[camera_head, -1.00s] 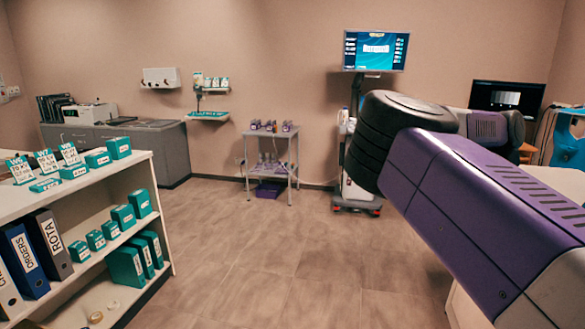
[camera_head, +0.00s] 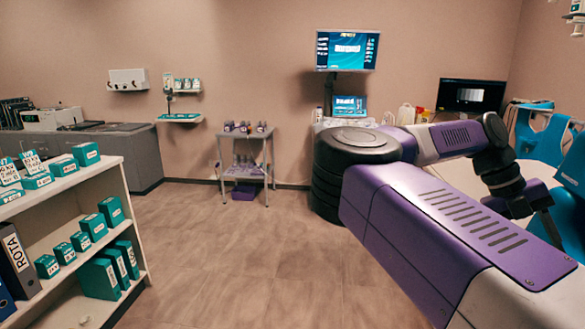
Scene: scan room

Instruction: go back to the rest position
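My purple and black arm (camera_head: 440,225) reaches in from the lower right, bends at a black joint, and runs back toward the right. Its dark wrist shows near the right edge. My gripper (camera_head: 545,222) is a small dark shape below the wrist, in front of the pale and teal furniture at the right. Its fingers are too small and dark to tell whether they are open or shut. No held object can be made out.
A white shelf (camera_head: 92,173) with teal boxes and binders stands at the left. A grey trolley (camera_head: 244,138) stands by the back wall. A wall screen (camera_head: 346,51) and a dark monitor (camera_head: 470,95) are behind my arm. The middle floor (camera_head: 225,245) is clear.

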